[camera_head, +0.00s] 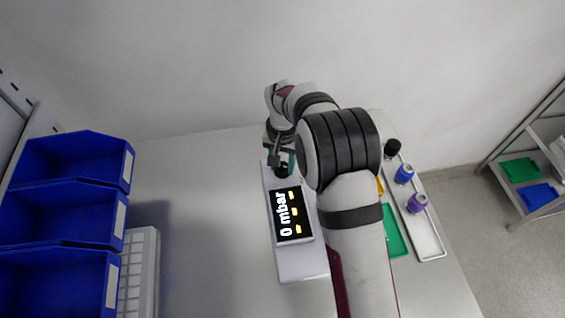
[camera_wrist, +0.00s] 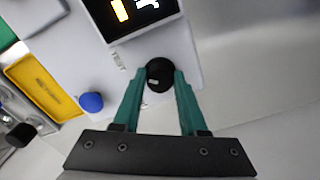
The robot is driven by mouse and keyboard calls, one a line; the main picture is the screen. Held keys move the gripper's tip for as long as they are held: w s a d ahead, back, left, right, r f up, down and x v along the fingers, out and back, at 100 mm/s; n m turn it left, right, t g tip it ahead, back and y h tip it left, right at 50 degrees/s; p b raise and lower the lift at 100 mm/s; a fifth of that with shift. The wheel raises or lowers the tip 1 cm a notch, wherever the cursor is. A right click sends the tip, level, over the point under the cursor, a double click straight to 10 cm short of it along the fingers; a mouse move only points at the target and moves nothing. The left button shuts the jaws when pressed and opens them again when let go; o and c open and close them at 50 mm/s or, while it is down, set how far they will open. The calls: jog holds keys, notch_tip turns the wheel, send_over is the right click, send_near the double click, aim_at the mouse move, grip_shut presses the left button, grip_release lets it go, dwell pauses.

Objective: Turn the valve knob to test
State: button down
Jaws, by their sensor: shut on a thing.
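The test device (camera_head: 302,262) is a white box on the table with a dark display (camera_head: 291,214) reading "0 mbar" beside several yellow marks. Its black valve knob (camera_head: 282,171) is at the far end, partly covered by my gripper (camera_head: 281,160). In the wrist view, the knob (camera_wrist: 160,74) sits between the two green fingers of my gripper (camera_wrist: 159,80), which are shut on it. A short pale mark shows on the knob's lower part. A blue round button (camera_wrist: 91,102) is on the same casing.
Blue bins (camera_head: 68,215) stand at the left, beside a white rack (camera_head: 139,275). At the right, a metal tray (camera_head: 428,239) holds black, blue and purple-topped parts. A green panel (camera_head: 394,238) lies partly behind my arm. The table left of the device is clear.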

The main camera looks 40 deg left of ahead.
aim_at(282, 166)
jog(key=shift+s+m, duration=0.1)
jog(key=shift+m, duration=0.7)
jog(key=shift+c, duration=2.2)
grip_release()
jog(key=shift+r, duration=0.1)
notch_tip(282, 166, up, 16)
jog(key=shift+f, duration=0.2)
